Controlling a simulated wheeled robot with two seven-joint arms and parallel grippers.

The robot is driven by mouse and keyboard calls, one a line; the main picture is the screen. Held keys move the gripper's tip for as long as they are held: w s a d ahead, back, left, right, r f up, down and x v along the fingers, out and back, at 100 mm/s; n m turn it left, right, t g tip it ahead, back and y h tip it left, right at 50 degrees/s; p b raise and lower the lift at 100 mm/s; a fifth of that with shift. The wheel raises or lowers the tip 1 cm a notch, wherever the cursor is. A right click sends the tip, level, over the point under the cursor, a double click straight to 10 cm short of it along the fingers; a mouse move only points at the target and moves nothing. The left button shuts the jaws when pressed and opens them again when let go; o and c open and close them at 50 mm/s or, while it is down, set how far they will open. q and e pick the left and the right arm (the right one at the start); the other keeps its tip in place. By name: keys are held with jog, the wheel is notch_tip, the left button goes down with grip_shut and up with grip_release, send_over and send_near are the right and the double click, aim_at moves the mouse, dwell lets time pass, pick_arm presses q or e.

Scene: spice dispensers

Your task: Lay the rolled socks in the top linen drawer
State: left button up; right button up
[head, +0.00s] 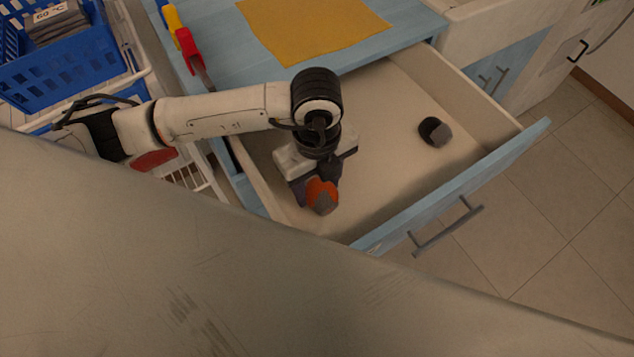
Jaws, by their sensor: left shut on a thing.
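The top linen drawer (388,122) is pulled open, with a pale interior and a light blue front (470,190). One dark grey rolled sock pair (435,131) lies on the drawer floor toward the right. My left gripper (318,190) is over the left part of the drawer, pointing down. It is shut on an orange and grey rolled sock pair (322,196). I cannot tell whether that pair touches the drawer floor. My right gripper is not in view.
A mustard cloth (312,28) lies on the blue cabinet top. Red, yellow and blue handled items (184,42) lie at its left edge. A blue basket (70,75) labelled 60 °C stands at the upper left. The middle of the drawer is clear. A large beige surface fills the foreground.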

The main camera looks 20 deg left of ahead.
aim_at(317, 184)
pick_arm(q)
jog(key=o, duration=1)
jog(key=shift+o, duration=0.2)
notch_tip(317, 184, up, 12)
jog(key=shift+p, duration=0.3)
